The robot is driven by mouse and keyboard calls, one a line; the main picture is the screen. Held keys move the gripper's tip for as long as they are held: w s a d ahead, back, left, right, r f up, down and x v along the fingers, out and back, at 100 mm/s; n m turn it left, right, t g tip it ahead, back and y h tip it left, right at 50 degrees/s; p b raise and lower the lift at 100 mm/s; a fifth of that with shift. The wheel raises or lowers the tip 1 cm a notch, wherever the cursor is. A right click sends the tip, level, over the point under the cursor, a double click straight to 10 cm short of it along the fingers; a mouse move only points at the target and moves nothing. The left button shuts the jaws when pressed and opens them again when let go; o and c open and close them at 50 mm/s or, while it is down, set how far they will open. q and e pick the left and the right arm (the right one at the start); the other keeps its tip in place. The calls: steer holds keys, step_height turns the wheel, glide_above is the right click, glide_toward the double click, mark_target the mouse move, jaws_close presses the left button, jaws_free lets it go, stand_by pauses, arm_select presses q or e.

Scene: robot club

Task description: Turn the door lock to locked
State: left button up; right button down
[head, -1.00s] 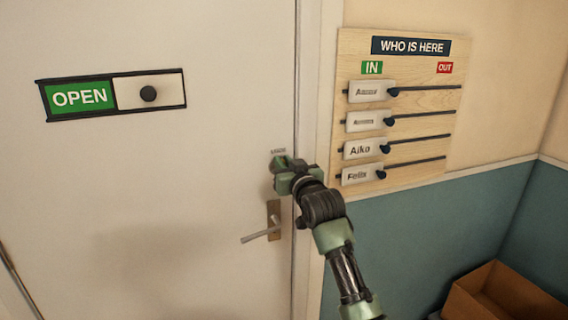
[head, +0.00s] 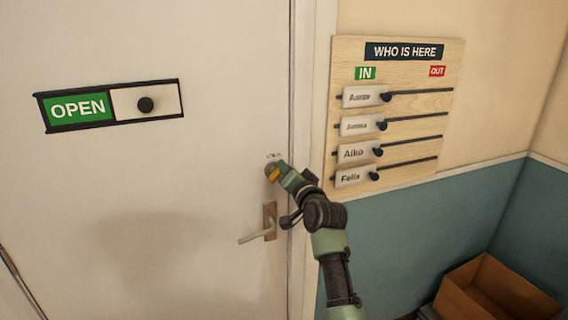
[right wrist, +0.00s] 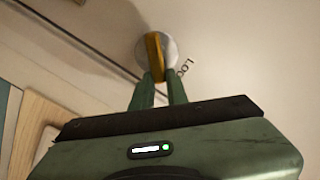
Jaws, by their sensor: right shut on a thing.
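The door lock (head: 271,168) sits on the white door above the lever handle, near the door's right edge. In the right wrist view it is a pale round plate with a yellow thumb-turn (right wrist: 154,55). My right gripper (head: 280,176) reaches the lock from the lower right. In the right wrist view its two green fingers (right wrist: 158,86) are shut on the near end of the thumb-turn. Part of a printed label (right wrist: 184,68) shows beside the plate, only partly readable. My left gripper is not in view.
The lever handle (head: 258,236) is just below the lock. An OPEN slider sign (head: 147,104) is on the door at the left. A WHO IS HERE board (head: 440,110) hangs on the wall at the right. A cardboard box (head: 461,297) stands at the lower right.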

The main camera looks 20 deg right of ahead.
steer(key=shift+d+f+m+p, duration=0.25)
steer(key=shift+m+p, duration=0.4)
steer(key=shift+m, duration=0.85)
steer(key=shift+d+f+m+p, duration=0.1)
steer(key=shift+f+m+p, duration=0.45)
steer(key=shift+m, duration=0.95)
steer(key=shift+d+f+m+p, duration=0.15)
steer(key=shift+m+p, duration=0.6)
steer(key=shift+m, duration=0.75)
steer(key=shift+a+f, duration=0.1)
steer(key=c, duration=1.4)
jaws_free()
